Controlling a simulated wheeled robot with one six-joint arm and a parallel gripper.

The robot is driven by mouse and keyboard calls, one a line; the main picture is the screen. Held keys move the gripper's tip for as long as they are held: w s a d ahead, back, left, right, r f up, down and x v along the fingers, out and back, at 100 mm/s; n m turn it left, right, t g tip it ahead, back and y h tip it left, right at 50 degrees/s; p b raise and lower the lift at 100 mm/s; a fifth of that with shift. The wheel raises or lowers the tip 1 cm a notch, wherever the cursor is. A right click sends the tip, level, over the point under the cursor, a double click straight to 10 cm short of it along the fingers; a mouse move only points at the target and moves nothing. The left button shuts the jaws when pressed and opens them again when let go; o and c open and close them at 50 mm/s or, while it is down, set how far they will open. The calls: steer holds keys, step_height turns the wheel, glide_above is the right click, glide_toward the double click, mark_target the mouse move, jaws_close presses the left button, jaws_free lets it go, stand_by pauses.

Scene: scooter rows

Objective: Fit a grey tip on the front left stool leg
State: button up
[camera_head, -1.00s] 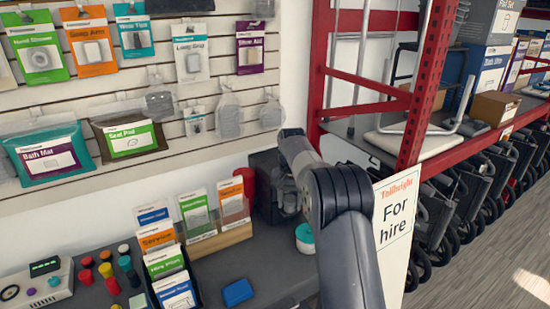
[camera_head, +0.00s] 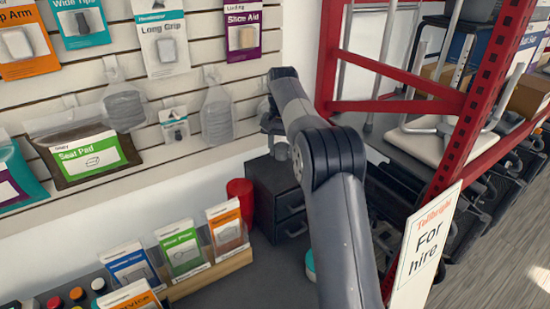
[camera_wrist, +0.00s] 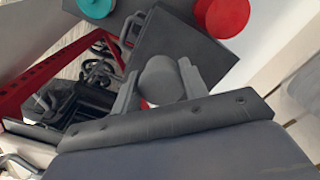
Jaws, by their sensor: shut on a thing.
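My gripper (camera_wrist: 158,82) is shut on a rounded grey tip (camera_wrist: 160,77), held between its two fingers in the wrist view. In the head view my gripper (camera_head: 272,122) is small and partly hidden by my arm, above the dark drawer box and in front of the wall. The stool lies upside down on the red rack's shelf, at the right of the head view. Its pale seat (camera_head: 432,143) is below and its grey legs (camera_head: 457,35) point up. The gripper is well to the left of the stool. I cannot tell which leg is front left.
A red rack post (camera_head: 488,85) and a slanting brace stand around the stool. A "For hire" sign (camera_head: 425,245) is in front. The dark drawer box (camera_head: 285,205), a red tub (camera_head: 240,195) and leaflet holders (camera_head: 180,250) stand on the counter. Packets hang on the wall.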

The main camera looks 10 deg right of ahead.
mark_target(281, 183)
step_height(281, 183, down, 10)
steer(key=shift+w+r+p, duration=0.1)
steer(key=shift+w+p, duration=0.05)
steer(key=shift+p, duration=0.45)
steer(key=o, duration=0.9)
steer(key=shift+o, duration=0.2)
